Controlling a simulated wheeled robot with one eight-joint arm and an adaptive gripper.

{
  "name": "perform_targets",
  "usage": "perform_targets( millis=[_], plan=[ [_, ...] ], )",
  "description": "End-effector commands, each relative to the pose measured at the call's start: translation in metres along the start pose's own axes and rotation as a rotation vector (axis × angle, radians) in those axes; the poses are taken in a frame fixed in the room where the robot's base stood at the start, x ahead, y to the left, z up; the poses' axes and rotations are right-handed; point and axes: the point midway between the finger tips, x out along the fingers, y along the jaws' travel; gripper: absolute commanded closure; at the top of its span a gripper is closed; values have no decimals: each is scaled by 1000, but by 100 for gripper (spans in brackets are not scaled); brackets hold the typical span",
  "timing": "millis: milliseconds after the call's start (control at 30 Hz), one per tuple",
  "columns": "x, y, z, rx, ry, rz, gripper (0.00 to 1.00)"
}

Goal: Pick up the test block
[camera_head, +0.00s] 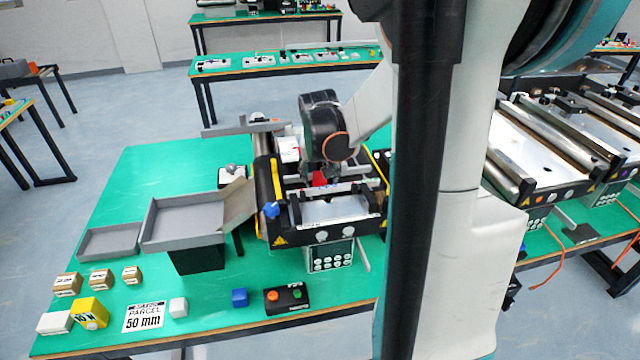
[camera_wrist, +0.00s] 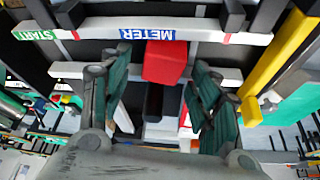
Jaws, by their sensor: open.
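A red block (camera_wrist: 165,62) shows in the wrist view just below the blue METER label, between the two green-padded fingers of my gripper (camera_wrist: 162,82). The fingers are spread, with a visible gap on each side of the block. In the head view the red block (camera_head: 319,179) is a small red patch under my gripper (camera_head: 322,172), over the mini conveyor (camera_head: 336,209). My wrist hides part of it there. No label on this block is readable, so I cannot tell for certain whether it is the test block.
A white bar with START (camera_wrist: 36,34) and METER (camera_wrist: 147,34) labels crosses above the block. A yellow guard (camera_wrist: 283,62) stands at right. Grey trays (camera_head: 183,218) sit left of the conveyor.

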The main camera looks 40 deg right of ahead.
Motion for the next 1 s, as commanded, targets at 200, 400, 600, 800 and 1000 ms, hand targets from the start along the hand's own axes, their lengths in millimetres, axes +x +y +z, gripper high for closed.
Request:
perform_targets(
  millis=[200, 400, 600, 800, 1000],
  plan=[
    [0, 0, 0, 0, 0, 0, 82],
    [0, 0, 0, 0, 0, 0, 92],
    [-2, 0, -1, 0, 0, 0, 92],
    [-14, 0, -6, 0, 0, 0, 92],
    [-43, 0, -18, 0, 0, 0, 92]
  ],
)
